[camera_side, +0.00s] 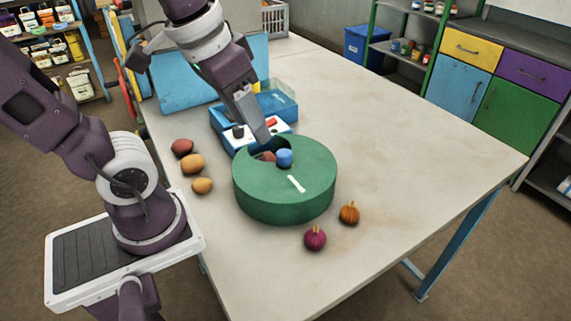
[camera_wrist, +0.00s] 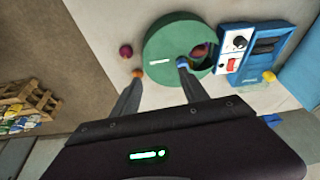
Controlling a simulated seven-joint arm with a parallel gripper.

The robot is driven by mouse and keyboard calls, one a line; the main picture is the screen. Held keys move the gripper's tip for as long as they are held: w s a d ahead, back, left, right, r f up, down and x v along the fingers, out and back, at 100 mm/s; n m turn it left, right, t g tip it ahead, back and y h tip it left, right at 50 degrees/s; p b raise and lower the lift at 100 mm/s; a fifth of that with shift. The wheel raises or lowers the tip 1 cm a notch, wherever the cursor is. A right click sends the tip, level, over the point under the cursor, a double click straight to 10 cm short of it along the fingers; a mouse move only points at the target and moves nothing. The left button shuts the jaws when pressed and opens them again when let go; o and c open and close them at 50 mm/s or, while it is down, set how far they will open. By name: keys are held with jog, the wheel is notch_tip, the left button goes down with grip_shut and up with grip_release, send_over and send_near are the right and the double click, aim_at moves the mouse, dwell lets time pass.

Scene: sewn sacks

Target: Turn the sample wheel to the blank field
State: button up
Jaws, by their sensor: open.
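The sample wheel is a thick green disc (camera_side: 308,200) on the table, with a short white mark (camera_side: 296,184) on its top. A blue knob (camera_side: 284,158) stands up from the top, beside a cut-out window. Inside the window a reddish-brown sample (camera_side: 267,157) shows; it also shows in the wrist view (camera_wrist: 199,50). My gripper (camera_wrist: 159,70) is open above the wheel. In the wrist view its right fingertip overlaps the blue knob (camera_wrist: 183,62), and the left one lies toward the wheel's edge. I cannot tell whether the fingertip touches the knob.
A blue device (camera_side: 284,104) with a white panel and red switch stands close behind the wheel. Several brown and tan lumps (camera_side: 192,164) lie left of it. A magenta bulb (camera_side: 315,238) and an orange one (camera_side: 349,213) lie in front. The table's right side is clear.

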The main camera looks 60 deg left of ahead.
aim_at(284, 152)
jog(key=w+a+f+g, duration=0.1)
jog(key=w+a+f, duration=0.1)
jog(key=w, duration=0.1)
jog(key=w+a+f+n+g, duration=0.1)
jog(key=w+a+f, duration=0.1)
jog(key=w, duration=0.1)
jog(key=w+a+f+n+g, duration=0.1)
jog(key=w+a+f, duration=0.1)
jog(key=w, duration=0.2)
jog(key=shift+w+a+f+g, duration=0.1)
jog(key=shift+f+g, duration=0.2)
jog(key=shift+g, duration=0.1)
notch_tip(284, 152, down, 8)
jog(key=shift+w+a+r, duration=0.1)
jog(key=shift+a+r, duration=0.05)
jog(key=shift+r, duration=0.1)
grip_shut()
dwell(0.3)
